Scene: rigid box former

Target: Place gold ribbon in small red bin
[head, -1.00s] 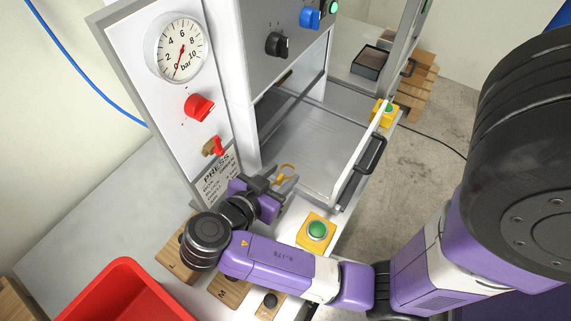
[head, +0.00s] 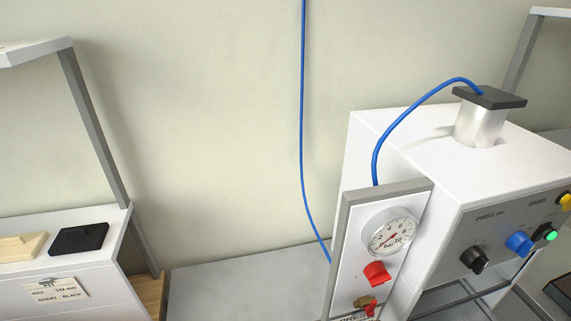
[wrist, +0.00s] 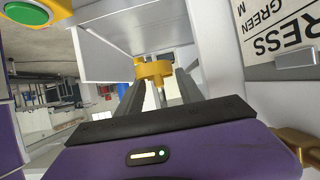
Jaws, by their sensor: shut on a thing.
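My gripper (wrist: 157,88) shows only in the wrist view, with its two dark fingers reaching away from the purple hand. It is shut on the gold ribbon (wrist: 153,71), a small yellow-gold looped piece at the fingertips. The ribbon is held beside the white press body. The small red bin is out of both current views. The head view now shows neither my gripper nor the ribbon.
The press (head: 455,150) stands at the right of the head view, with a gauge (head: 390,236) and red knob (head: 377,273). A green button (wrist: 24,12) is near the wrist camera. A white unit (head: 60,262) stands left; grey bench surface (head: 245,285) between looks clear.

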